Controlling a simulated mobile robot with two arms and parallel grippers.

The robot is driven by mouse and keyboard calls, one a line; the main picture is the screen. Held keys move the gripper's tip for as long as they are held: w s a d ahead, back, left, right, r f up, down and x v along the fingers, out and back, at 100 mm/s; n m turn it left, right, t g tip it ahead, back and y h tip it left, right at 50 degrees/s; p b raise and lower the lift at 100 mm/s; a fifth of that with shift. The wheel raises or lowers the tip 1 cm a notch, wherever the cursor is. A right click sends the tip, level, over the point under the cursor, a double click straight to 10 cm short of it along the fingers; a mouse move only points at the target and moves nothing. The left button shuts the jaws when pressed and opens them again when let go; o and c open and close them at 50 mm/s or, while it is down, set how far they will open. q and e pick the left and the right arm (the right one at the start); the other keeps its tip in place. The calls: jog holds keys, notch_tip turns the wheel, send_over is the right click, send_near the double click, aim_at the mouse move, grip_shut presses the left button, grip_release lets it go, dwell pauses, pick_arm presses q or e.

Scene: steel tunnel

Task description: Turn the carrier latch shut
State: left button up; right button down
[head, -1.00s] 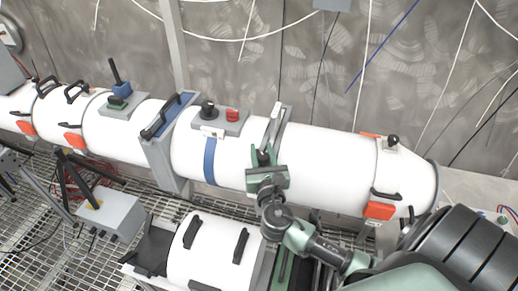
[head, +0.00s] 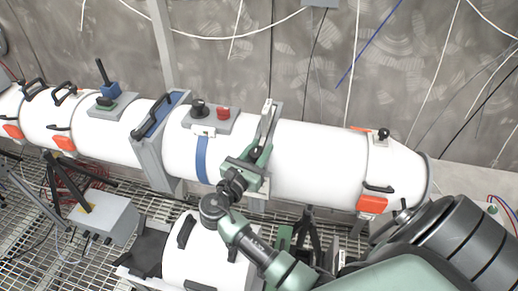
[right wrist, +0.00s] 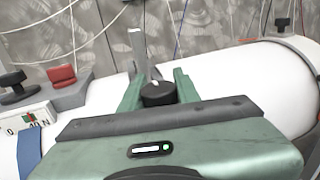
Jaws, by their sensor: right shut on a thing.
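A long white tube carrier line runs across the head view. The latch (right wrist: 158,94) shows in the right wrist view as a dark round knob between my green fingers, with an upright grey bar behind it. In the head view the grey bar (head: 268,114) rises over the tube's top just beyond my fingers. My right gripper (head: 255,153) is over the front upper side of the tube and is shut on the latch knob; it also shows in the right wrist view (right wrist: 158,82). The latch's lower part is hidden by the gripper. My left gripper is not in view.
A grey box with a black knob and a red button (head: 222,113) sits on the tube to the left. A blue-edged frame (head: 150,140) stands further left. An orange clip (head: 372,204) is at the right. A shorter white cylinder (head: 190,260) lies below. A patterned metal wall is behind.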

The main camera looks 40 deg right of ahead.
aim_at(252, 160)
jog(key=shift+r, duration=0.2)
jog(key=c, duration=1)
grip_release()
jog(key=shift+c, duration=0.2)
jog(key=shift+f, duration=0.1)
jog(key=shift+s+a+f+b, duration=0.15)
jog(key=shift+a+b, duration=0.15)
jog(key=shift+a, duration=0.1)
jog(key=b+v, duration=0.2)
jog(key=v, duration=0.4)
jog(key=shift+a+b, duration=0.15)
jog(key=shift+b, duration=0.15)
jog(key=shift+s+a, duration=0.2)
jog(key=shift+a, duration=0.05)
